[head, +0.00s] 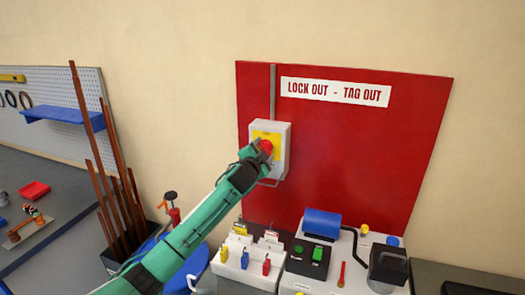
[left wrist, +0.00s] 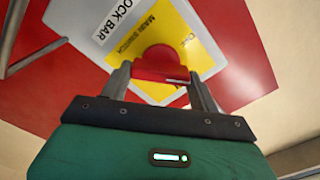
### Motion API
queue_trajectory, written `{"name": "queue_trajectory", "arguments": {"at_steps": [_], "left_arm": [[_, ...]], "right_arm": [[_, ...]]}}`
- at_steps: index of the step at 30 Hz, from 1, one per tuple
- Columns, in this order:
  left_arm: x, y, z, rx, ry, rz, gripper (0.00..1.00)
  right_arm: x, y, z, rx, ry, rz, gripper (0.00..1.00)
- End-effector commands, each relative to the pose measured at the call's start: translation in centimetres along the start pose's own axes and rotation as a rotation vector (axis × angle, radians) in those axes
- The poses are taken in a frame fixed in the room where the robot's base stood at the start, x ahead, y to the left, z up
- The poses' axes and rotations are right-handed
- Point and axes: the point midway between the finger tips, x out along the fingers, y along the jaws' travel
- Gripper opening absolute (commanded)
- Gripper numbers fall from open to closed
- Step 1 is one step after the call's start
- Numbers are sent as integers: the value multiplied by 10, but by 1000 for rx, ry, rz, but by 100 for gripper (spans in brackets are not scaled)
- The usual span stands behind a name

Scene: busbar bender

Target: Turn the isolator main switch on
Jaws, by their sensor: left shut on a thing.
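The isolator main switch is a pale grey box (head: 283,130) with a yellow plate, mounted on the red lock-out board (head: 350,140). Its red knob (head: 266,146) is at the front of the plate. My left gripper (head: 262,152) reaches up to it from the lower left and is shut on the red knob. In the left wrist view, the two fingers (left wrist: 160,85) sit on either side of the red handle (left wrist: 162,66). The yellow plate (left wrist: 165,35) with "MAIN SWITCH" lettering shows behind it, partly hidden by the knob. My right gripper is not in view.
A grey conduit (head: 273,90) runs up from the box. A wire-like bar (head: 272,183) hangs under it. Below are a white holder (head: 245,262) with coloured tags and padlocks, and a machine with a blue cylinder (head: 322,222). Copper-coloured bars (head: 90,130) stand at left.

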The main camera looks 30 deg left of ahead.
Motion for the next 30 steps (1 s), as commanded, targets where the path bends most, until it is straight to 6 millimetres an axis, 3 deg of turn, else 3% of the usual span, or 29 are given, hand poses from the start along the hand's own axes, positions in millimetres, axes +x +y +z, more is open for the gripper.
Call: {"name": "queue_trajectory", "arguments": {"at_steps": [15,30], "left_arm": [[0,1,0,457,0,1,39],[0,3,1,655,0,1,39]], "right_arm": [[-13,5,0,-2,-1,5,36],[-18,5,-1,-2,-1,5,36]]}}
